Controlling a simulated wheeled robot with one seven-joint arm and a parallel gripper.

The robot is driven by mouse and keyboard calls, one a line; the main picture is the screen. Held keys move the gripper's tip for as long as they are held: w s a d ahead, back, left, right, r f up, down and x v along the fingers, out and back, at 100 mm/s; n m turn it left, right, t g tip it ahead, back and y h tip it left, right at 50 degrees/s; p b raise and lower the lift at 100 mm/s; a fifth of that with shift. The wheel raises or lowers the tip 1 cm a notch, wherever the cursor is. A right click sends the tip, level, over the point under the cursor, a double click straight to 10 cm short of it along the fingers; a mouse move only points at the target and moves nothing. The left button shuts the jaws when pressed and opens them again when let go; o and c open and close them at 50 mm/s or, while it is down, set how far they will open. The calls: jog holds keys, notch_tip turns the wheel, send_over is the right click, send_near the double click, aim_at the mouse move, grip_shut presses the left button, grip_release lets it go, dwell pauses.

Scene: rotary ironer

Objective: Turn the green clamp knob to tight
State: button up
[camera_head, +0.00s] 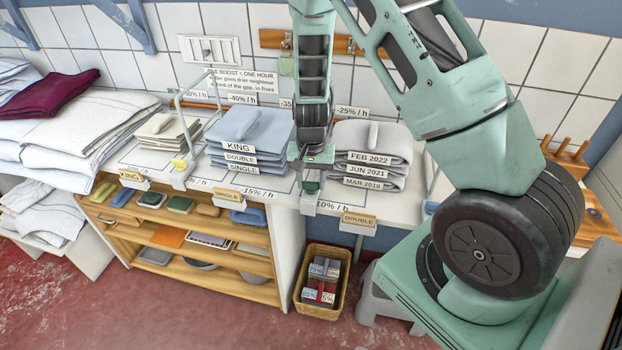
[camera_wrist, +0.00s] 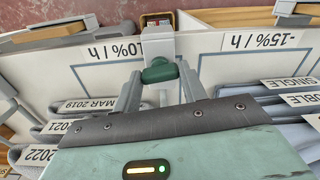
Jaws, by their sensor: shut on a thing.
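The green clamp knob (camera_wrist: 160,71) sits on a pale clamp (camera_wrist: 160,44) at the table's front edge in the wrist view. In the head view the knob (camera_head: 310,187) shows just below my gripper (camera_head: 311,172), with the clamp's plate (camera_head: 309,203) hanging over the edge. In the wrist view my gripper (camera_wrist: 160,80) points at the knob from above, its two grey fingers on either side of it. The gripper is shut on the knob. The knob's far side and the finger contact are partly hidden.
Folded blue linen (camera_head: 250,135) stands left of my gripper and grey linen (camera_head: 372,148) right. Another clamp with a yellow knob (camera_head: 180,163) is farther left on the table edge. A wicker basket (camera_head: 322,309) of blocks stands on the floor beside the wooden shelf (camera_head: 190,237).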

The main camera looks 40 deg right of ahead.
aim_at(311, 182)
jog(key=shift+m, duration=0.7)
jog(key=o, duration=1)
notch_tip(311, 182, up, 18)
jog(key=shift+f+b, duration=0.25)
jog(key=shift+b, duration=0.3)
